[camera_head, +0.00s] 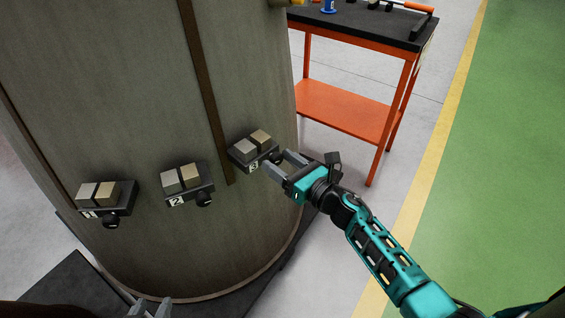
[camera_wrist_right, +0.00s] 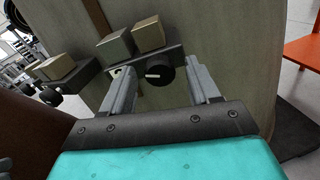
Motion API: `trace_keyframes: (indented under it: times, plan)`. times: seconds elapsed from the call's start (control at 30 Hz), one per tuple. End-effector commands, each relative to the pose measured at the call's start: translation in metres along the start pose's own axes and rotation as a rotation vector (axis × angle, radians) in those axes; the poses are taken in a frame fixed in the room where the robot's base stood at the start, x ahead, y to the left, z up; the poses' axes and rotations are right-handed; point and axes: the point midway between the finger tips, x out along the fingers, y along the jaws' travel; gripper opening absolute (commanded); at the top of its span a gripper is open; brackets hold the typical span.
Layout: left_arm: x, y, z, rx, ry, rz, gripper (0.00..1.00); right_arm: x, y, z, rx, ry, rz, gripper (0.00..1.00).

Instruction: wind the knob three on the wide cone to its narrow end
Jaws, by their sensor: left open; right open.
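The box marked 3 (camera_head: 240,158) is mounted on the large grey-brown curved casing (camera_head: 130,60), with a grey block and a tan block on top. Its black round knob three (camera_wrist_right: 160,73) faces my right gripper and bears a short white mark lying roughly level in the right wrist view. In the head view the knob is partly hidden by the gripper. No wide cone or narrow end marking can be made out. My right gripper (camera_head: 283,162) is open, its fingers on either side of the knob, with no clear contact. My left gripper (camera_head: 150,307) shows only partly at the bottom edge, open and empty.
Boxes marked 2 (camera_head: 187,184) and 1 (camera_head: 106,197), with similar blocks and knobs, sit to the left on the casing. An orange cart (camera_head: 345,108) with a dark top holding tools stands behind my right arm. Open floor (camera_head: 490,200) lies to the right.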

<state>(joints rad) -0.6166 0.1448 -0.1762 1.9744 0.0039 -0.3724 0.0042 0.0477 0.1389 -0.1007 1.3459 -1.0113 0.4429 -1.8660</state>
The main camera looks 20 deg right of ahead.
Motion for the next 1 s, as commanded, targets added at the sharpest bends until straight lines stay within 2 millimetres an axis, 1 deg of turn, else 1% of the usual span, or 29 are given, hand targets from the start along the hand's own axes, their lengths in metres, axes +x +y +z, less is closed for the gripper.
trace_keyframes:
  times: [0.1,0.67,0.7,1.0]
  plan:
    - [0.0,-0.0001,0.0006,0.0,-0.002,0.0,0.43,-0.0001,0.0001,0.0001,0.0,0.0,0.0,0.6]
    - [-0.0001,0.0001,0.001,0.0,-0.003,0.0,0.43,-0.0004,0.0001,0.0,0.0,0.0,0.001,0.06]
    - [-0.0001,0.0001,0.0009,0.0,-0.003,0.0,0.43,-0.0005,0.0001,0.0,0.0,0.0,0.001,0.05]
    - [-0.0002,0.0003,0.0006,0.0,-0.002,0.001,0.43,-0.0005,0.0002,0.0,0.046,0.0,0.001,0.05]
